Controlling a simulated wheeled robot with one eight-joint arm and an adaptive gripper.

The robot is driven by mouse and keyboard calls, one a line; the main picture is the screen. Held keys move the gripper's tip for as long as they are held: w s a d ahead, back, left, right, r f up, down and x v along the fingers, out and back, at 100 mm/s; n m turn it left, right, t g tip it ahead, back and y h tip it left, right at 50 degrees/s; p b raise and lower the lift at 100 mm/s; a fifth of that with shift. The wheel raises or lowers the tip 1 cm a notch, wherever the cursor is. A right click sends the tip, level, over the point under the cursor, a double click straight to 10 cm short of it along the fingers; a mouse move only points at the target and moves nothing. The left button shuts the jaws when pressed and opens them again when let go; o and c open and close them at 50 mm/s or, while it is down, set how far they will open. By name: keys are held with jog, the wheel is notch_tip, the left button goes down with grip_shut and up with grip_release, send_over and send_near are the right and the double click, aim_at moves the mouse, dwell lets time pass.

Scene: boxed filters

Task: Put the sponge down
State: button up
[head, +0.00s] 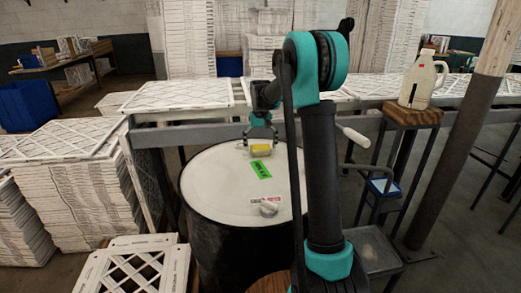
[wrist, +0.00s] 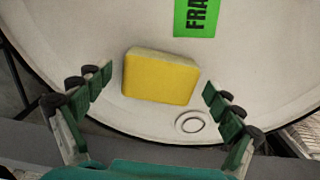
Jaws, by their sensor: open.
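The yellow sponge (wrist: 160,78) lies on the white lid of a black drum (head: 225,185). In the wrist view it sits between my gripper's (wrist: 155,85) two green-padded fingers, with a clear gap on each side. The fingers are spread open and hold nothing. In the head view my gripper (head: 260,134) reaches down over the far part of the lid, with the sponge (head: 259,147) below it. The sponge appears to rest flat on the lid.
A green label (head: 261,170) and a small pale object (head: 268,208) are on the lid. Stacked white filters (head: 75,190) stand left. A rail and filter-topped bench run behind the drum. A jug (head: 420,80) stands on a wooden stool at right.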

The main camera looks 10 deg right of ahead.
aim_at(260, 147)
notch_tip(260, 147, up, 11)
dwell(0.3)
